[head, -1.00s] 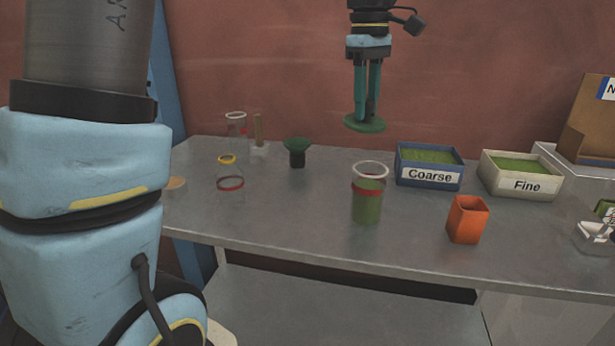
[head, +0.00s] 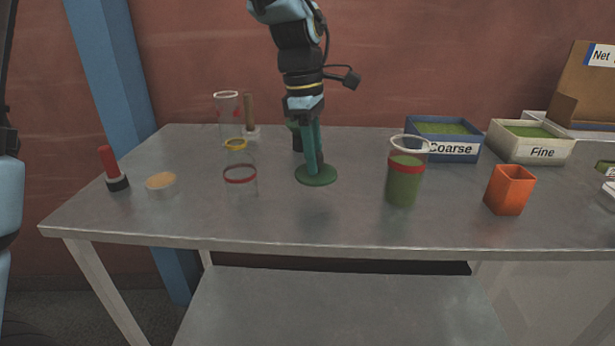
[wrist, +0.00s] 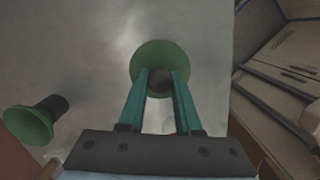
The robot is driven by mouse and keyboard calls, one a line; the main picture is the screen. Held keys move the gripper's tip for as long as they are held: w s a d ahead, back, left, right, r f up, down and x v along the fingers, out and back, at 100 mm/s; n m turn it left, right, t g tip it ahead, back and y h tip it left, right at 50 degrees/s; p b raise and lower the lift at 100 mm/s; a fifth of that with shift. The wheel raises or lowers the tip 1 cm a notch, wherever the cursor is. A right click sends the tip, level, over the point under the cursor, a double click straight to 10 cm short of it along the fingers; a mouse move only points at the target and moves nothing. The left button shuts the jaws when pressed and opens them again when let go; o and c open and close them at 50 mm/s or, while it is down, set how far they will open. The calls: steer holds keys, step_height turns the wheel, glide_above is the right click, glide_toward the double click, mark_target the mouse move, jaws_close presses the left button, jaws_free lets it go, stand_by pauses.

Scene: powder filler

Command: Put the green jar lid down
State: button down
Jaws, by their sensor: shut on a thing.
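The green jar lid (head: 316,176) is a flat round disc at the tips of my gripper (head: 312,165). My gripper's teal fingers point down and are shut on the lid's middle. The lid is level and low over the middle of the grey table (head: 300,225); I cannot tell for sure whether it touches the top. In the wrist view the lid (wrist: 160,52) sits between and beyond the fingertips. A clear jar of green powder (head: 404,182) with a red band stands open to the right of the lid.
An empty jar (head: 240,182) with red and yellow rings stands left. A dark green funnel (wrist: 30,125) on a black base is behind my gripper. An orange cup (head: 510,190), the Coarse bin (head: 452,150) and the Fine bin (head: 540,152) are right. The front middle is clear.

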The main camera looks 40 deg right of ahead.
mark_target(315, 177)
steer(key=shift+f, duration=2.15)
steer(key=shift+s+f, duration=0.1)
steer(key=shift+f, duration=0.1)
steer(key=c, duration=0.6)
jaws_free()
step_height(315, 177, up, 12)
steer(key=w, duration=0.1)
steer(key=shift+w+a+r, duration=0.15)
steer(key=shift+w+a, duration=0.05)
steer(key=shift+a, duration=0.25)
